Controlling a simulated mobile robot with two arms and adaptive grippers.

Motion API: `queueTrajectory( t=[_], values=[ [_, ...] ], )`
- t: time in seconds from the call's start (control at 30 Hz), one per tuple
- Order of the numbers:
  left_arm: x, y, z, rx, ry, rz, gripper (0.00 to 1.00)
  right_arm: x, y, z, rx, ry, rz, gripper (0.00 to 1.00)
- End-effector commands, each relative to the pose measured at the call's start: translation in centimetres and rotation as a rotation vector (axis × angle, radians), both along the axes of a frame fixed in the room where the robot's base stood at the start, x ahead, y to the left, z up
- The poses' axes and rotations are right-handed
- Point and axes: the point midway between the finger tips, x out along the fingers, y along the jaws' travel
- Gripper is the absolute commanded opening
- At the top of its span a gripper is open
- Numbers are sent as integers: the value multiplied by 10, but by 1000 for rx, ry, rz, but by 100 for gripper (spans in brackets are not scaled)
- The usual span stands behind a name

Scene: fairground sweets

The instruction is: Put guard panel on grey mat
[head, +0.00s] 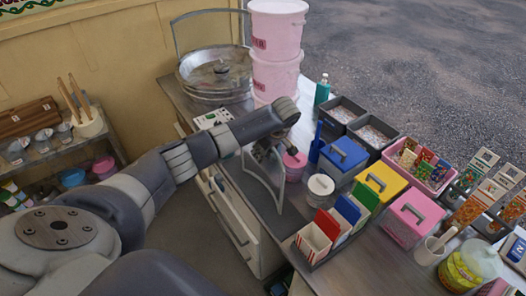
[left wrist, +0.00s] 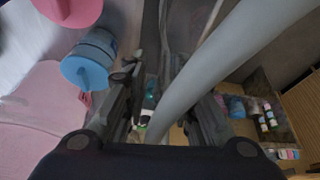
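The guard panel (head: 249,170) is a light grey bent-tube frame, upright and slightly tilted over the near left part of the counter. My left gripper (head: 262,152) is at its top edge and appears shut on it. In the left wrist view the panel's thick grey tube (left wrist: 210,70) runs between the fingers of the left gripper (left wrist: 165,110). I cannot tell whether the panel's lower end touches the counter. I cannot make out the grey mat's outline; the surface under the panel is dark grey. My right gripper is not in view.
Close right of the panel stand a pink-lidded tub (head: 294,165), a white-lidded tub (head: 320,186), and red, blue and green cartons (head: 318,232). Blue (head: 344,154), yellow and pink boxes stand beyond. Pink buckets (head: 276,70) and a metal bowl machine (head: 215,72) are at the back.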

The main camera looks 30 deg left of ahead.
Motion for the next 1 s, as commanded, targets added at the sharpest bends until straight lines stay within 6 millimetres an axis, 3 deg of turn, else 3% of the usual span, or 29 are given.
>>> queueTrajectory(
  t=[0.37,0.8,1.0],
  values=[
    [0,-5,13,-2,-3,-2,25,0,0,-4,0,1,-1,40],
    [-11,-37,93,-2,-3,-2,25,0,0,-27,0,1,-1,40],
    [-14,-43,111,0,-1,1,25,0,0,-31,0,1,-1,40]
  ],
)
